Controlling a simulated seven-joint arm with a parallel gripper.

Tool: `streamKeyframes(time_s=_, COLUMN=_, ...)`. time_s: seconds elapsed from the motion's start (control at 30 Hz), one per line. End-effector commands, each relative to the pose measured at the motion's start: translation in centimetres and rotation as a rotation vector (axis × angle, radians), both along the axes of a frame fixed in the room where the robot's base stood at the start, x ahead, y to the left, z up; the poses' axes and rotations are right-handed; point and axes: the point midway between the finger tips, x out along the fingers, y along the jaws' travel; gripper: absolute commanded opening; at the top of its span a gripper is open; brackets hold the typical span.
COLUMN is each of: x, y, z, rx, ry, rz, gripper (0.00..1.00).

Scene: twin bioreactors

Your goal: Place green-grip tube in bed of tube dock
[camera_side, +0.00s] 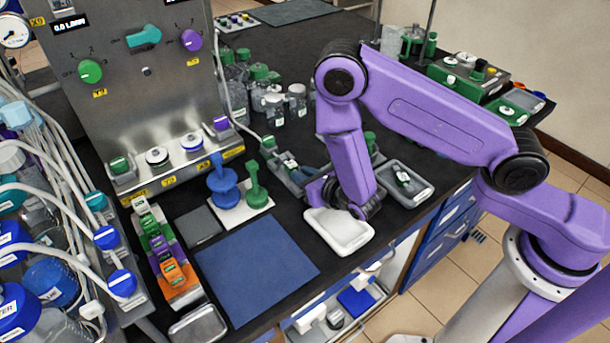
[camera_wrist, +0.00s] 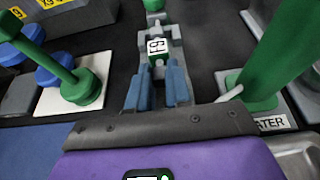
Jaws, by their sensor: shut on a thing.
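The grey tube dock (camera_side: 311,181) lies on the black bench, partly hidden by my arm. It also shows in the wrist view (camera_wrist: 176,42), ahead of my fingers. A small green part with a white marked label (camera_wrist: 157,46), apparently the green-grip tube, sits low between the dock's grey walls; it also shows in the side view (camera_side: 289,163). My gripper (camera_wrist: 157,88) is shut at the near end of the dock, its blue fingers close together on the tube's near part. The gripped part is mostly hidden, and I cannot tell whether the tube is fully seated.
A green post (camera_wrist: 282,50) on a labelled base stands close right of my gripper. On the left, a white plate (camera_wrist: 103,70) holds a green peg (camera_wrist: 80,86). A white tray (camera_side: 338,232) and blue mat (camera_side: 255,268) lie nearer the bench edge. A green connector (camera_side: 268,143) is behind the dock.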

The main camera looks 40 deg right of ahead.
Motion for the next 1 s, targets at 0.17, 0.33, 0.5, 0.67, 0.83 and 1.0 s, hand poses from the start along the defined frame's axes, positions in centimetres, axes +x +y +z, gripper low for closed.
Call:
streamKeyframes(time_s=0.17, x=-0.06, y=0.03, z=-1.16, rx=0.006, ry=0.024, rz=0.001, gripper=0.0)
streamKeyframes(time_s=0.33, x=-0.05, y=-0.03, z=-1.47, rx=0.008, ry=0.025, rz=-0.001, gripper=0.0)
streamKeyframes(time_s=0.5, x=-0.03, y=-0.12, z=-1.73, rx=0.008, ry=0.024, rz=-0.003, gripper=0.0)
streamKeyframes(time_s=0.67, x=0.0, y=-0.21, z=-1.82, rx=0.008, ry=0.024, rz=-0.005, gripper=0.0)
streamKeyframes(time_s=0.83, x=0.03, y=-0.3, z=-1.81, rx=0.008, ry=0.024, rz=-0.007, gripper=0.25)
streamKeyframes(time_s=1.0, x=0.06, y=-0.37, z=-1.81, rx=0.008, ry=0.024, rz=-0.009, gripper=0.49)
